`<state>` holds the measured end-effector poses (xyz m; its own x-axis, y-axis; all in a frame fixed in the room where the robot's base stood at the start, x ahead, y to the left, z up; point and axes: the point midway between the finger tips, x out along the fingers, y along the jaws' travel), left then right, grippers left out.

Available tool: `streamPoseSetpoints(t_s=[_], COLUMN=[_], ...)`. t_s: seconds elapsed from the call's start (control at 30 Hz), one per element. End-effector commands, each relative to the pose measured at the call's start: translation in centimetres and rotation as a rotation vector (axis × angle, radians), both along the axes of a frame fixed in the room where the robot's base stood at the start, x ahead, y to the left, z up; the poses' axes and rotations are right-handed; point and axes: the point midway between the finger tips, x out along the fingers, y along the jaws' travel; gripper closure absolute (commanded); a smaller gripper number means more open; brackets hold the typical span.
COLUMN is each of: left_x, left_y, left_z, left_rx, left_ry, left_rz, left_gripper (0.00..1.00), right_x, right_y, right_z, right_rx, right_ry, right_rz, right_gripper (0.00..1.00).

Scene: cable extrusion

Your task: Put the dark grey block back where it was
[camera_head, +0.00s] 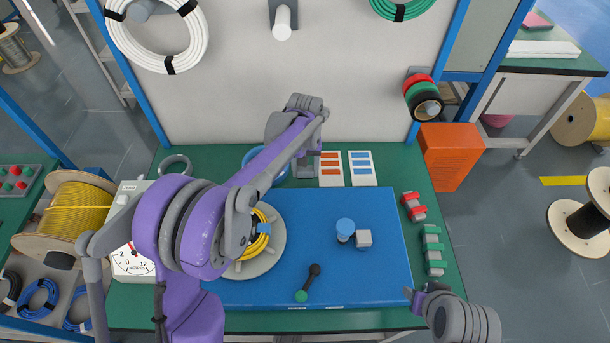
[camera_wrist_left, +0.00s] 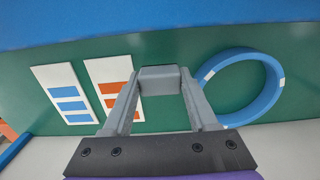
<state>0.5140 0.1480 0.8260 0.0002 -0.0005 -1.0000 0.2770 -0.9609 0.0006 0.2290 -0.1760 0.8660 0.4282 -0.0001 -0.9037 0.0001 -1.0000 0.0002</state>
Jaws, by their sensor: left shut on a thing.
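My left gripper (camera_head: 304,163) is at the back of the green table, between the blue ring and the printed cards. In the left wrist view its two grey fingers (camera_wrist_left: 159,82) are closed on the sides of a grey block (camera_wrist_left: 159,74), which I take to be the dark grey block. I cannot tell whether the block touches the table. A lighter grey cube (camera_head: 364,238) sits on the blue mat (camera_head: 380,275) next to a blue-topped cylinder (camera_head: 345,228). My right gripper (camera_head: 418,296) is at the mat's front right corner; its jaws are too small to read.
Cards with orange (camera_head: 331,169) and blue (camera_head: 361,168) marks lie right of the left gripper. The blue ring (camera_wrist_left: 240,88) lies on its other side. Red (camera_head: 413,207) and green (camera_head: 433,250) parts line the right edge.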

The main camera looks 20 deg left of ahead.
Motion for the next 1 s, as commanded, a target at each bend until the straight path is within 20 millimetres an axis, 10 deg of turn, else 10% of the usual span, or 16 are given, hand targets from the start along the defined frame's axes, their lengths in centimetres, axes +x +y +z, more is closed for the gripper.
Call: streamPoseSetpoints(t_s=[0.57, 0.6, 0.77, 1.0], left_x=[0.0, 0.0, 0.0, 0.0], left_y=[0.0, 0.0, 0.0, -0.1], left_z=[-3.4, -3.5, -3.4, -3.3], left_rx=[0.0, 0.0, 0.0, -0.002], left_ry=[0.0, 0.0, 0.0, -0.001], left_rz=[0.001, 0.001, 0.001, 0.0], left_gripper=[0.9, 0.39, 0.11, 0.11], right_x=[-0.1, -0.1, -0.1, -0.1], right_y=[0.0, 0.0, 0.0, 0.0], right_z=[-0.5, -0.5, -0.5, -0.4], right_rx=[0.0, 0.0, 0.0, 0.0], right_ry=[0.002, 0.002, 0.002, 0.002], right_rz=[0.0, 0.0, 0.0, 0.0], right_gripper=[0.5, 0.5, 0.5, 0.5])
